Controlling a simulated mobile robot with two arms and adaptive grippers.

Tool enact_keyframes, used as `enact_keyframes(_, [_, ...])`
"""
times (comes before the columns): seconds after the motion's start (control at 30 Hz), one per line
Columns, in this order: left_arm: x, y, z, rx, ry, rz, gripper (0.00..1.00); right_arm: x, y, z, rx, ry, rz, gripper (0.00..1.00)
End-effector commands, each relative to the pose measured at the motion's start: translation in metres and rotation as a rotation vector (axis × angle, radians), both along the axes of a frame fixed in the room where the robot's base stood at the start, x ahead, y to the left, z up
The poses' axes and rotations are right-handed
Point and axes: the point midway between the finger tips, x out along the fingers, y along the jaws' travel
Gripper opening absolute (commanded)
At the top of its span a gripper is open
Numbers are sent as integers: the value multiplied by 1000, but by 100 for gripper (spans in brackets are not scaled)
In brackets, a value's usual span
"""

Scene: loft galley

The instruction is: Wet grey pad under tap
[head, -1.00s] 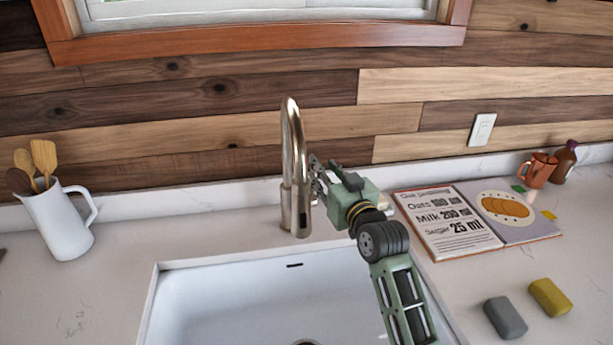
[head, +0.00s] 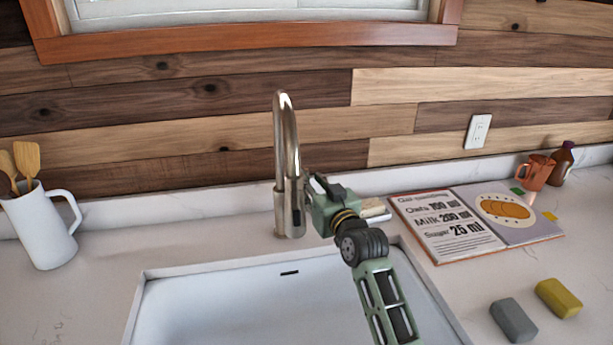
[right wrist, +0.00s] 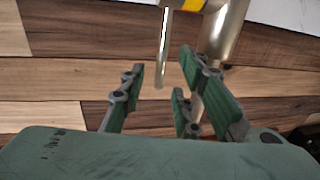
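The grey pad (head: 513,320) lies on the counter right of the sink, beside a yellow pad (head: 558,298). The tap (head: 287,165) is a tall metal arch behind the sink (head: 250,305); no water shows from it. My right gripper (head: 314,190) is beside the tap, on its right; its fingertips are partly hidden in the head view. In the right wrist view my right gripper (right wrist: 162,62) is open, with a thin metal rod (right wrist: 163,45), seemingly the tap's lever, showing between its fingers. I cannot tell whether they touch. My left gripper is out of view.
A white jug with wooden utensils (head: 42,230) stands at the left. An open recipe book (head: 450,235), an orange mug (head: 535,172) and a brown bottle (head: 562,163) are at the right. A small pale object (head: 375,210) is partly hidden behind my right arm.

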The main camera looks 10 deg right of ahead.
Motion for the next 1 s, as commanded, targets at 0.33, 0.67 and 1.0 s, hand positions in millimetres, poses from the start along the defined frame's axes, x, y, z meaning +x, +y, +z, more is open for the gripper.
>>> enact_keyframes(0.33, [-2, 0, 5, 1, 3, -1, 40, 32, 7, 1, 0, -1, 1, 30])
enact_keyframes(0.67, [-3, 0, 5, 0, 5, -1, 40, 34, 7, 0, 0, -1, 0, 30])
enact_keyframes(1.0, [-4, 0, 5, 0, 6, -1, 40, 34, 7, 0, 0, -1, 0, 0])
